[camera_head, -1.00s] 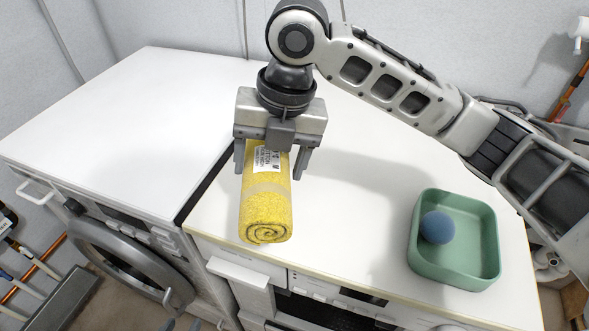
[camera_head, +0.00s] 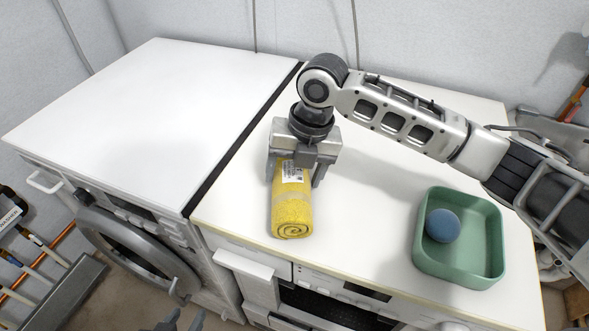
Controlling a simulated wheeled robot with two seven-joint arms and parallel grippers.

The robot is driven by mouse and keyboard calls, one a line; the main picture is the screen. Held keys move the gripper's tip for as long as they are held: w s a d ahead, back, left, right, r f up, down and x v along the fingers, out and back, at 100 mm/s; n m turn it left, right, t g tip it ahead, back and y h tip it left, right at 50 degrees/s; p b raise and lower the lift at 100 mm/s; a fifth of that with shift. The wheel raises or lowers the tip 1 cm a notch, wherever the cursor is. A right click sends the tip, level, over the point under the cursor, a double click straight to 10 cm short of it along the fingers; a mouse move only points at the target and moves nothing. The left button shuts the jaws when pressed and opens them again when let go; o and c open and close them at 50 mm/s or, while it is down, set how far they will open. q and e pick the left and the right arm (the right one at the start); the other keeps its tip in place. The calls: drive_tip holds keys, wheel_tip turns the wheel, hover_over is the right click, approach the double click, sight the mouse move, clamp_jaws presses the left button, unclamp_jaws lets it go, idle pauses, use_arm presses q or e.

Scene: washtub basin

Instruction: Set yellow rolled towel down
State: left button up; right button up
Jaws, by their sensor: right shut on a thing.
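The yellow rolled towel (camera_head: 292,212) lies level over the white top of the right machine, near its left side, with its spiral end facing the front edge. A white label (camera_head: 292,173) shows on its far end. My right gripper (camera_head: 296,176) points down and is shut on the towel's far end, with a finger on each side. The towel looks at or just above the white top; I cannot tell whether it touches. My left gripper (camera_head: 183,321) barely shows at the bottom edge, its fingertips apart and empty, in front of the machines.
A green tray (camera_head: 424,262) with a blue ball (camera_head: 442,226) inside stands on the right of the same white top (camera_head: 365,240). A dark gap separates this top from the left washing machine's clear top (camera_head: 130,110). The wall stands behind.

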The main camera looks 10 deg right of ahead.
drive_tip(key=shift+f, duration=0.1)
drive_tip(key=o, duration=1.1)
use_arm(q)
drive_tip(key=shift+w+r, duration=0.1)
drive_tip(key=shift+w, duration=0.05)
use_arm(e)
drive_tip(key=v, duration=1.2)
